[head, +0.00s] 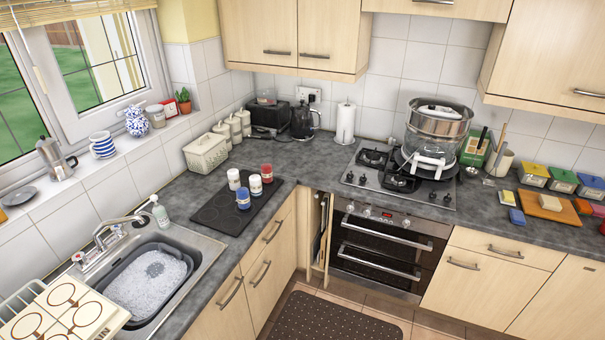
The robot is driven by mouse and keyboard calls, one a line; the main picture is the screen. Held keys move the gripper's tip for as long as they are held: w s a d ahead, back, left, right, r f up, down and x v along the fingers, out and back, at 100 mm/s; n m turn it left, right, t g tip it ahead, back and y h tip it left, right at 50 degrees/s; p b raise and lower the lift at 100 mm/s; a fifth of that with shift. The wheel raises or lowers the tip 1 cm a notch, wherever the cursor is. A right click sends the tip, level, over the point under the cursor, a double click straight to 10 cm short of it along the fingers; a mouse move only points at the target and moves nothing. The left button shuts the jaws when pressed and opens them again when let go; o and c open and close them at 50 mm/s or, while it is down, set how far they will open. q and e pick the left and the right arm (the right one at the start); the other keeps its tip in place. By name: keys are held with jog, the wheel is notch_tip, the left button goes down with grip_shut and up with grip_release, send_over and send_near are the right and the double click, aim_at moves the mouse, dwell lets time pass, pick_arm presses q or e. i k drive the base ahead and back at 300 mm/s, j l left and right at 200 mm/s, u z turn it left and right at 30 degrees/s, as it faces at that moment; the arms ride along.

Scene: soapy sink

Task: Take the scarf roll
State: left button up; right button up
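I cannot make out a scarf roll anywhere in the head view. The only plain roll shape is an upright white paper roll (345,124) on a stand, against the tiles left of the hob. Neither of my grippers shows in this view.
The sink (208,251) holds a grey basin (190,263) of suds. A dark board (218,213) bears several cups or tins. A large steel pot (437,126) stands on the hob (363,183). Colored boxes (533,174) and a wooden board (566,214) lie at right. The floor mat (320,320) is clear.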

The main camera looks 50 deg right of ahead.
aim_at(267, 172)
jog(key=z, duration=1.55)
jog(key=i, duration=0.3)
jog(key=i+z, duration=0.4)
jog(key=i+j+z, duration=0.1)
jog(key=i+z, duration=0.35)
jog(key=i, duration=0.15)
